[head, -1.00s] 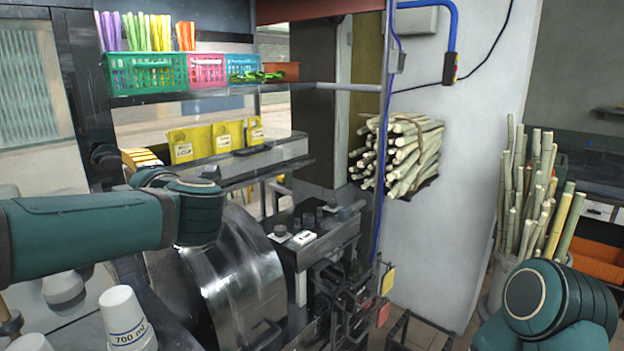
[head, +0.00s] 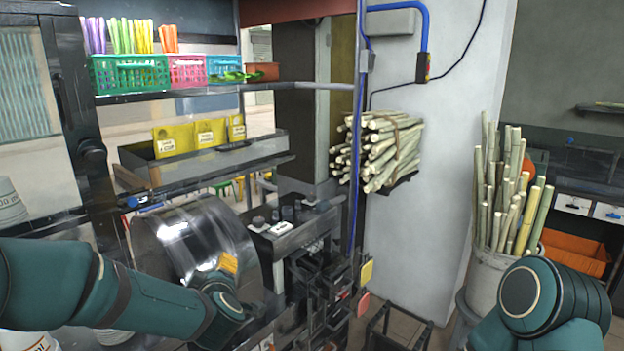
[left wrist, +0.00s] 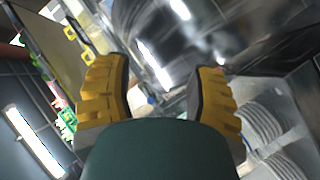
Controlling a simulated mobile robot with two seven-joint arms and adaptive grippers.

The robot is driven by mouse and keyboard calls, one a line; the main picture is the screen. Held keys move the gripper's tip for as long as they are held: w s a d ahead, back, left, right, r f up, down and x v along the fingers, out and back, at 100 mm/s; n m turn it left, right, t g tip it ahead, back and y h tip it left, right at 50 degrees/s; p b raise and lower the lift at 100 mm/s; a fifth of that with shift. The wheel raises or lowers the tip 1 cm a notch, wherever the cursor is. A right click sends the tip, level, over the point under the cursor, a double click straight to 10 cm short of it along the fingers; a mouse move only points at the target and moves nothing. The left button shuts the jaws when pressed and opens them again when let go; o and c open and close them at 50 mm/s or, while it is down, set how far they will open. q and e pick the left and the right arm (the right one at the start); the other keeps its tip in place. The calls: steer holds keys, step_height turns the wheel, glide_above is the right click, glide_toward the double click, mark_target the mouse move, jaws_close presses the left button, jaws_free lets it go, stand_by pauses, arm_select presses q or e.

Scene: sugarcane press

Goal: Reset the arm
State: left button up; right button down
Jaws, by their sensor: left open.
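My left arm (head: 150,300) comes in from the left in the head view, low in front of the shiny metal drum of the press (head: 195,245). In the left wrist view my left gripper (left wrist: 160,95) has its two yellow fingers wide apart with nothing between them. Shiny metal surfaces (left wrist: 185,30) show beyond the fingers. In the head view the left fingers are mostly hidden behind the arm; a small yellow part shows by the drum. My right arm (head: 545,300) shows at the lower right, and its gripper is outside the view.
Bundled cane (head: 385,150) rests on a wall bracket. More cane stands in a bucket (head: 495,285) at right. Stacked cups (head: 10,205) stand at far left. A dark stool (head: 395,325) is on the floor.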

arm_select(q)
steer(key=s+d+f+m+g+h, duration=0.3)
steer(key=s+f+m, duration=0.15)
steer(key=f, duration=0.65)
steer(key=s+d+f+m+g+h, duration=0.25)
steer(key=s+f, duration=0.25)
steer(key=f, duration=0.6)
steer(key=s+d+f+m+g+h, duration=0.1)
steer(key=s+d+f+m+g, duration=0.1)
steer(key=s+f, duration=0.3)
steer(key=s+d+f+m+g+h, duration=0.2)
steer(key=s+f, duration=0.4)
steer(key=s, duration=0.6)
steer(key=d+m+g, duration=0.1)
steer(key=g, duration=0.1)
steer(key=shift+f+g, duration=0.15)
steer(key=shift+g, duration=0.2)
steer(key=shift+s, duration=0.1)
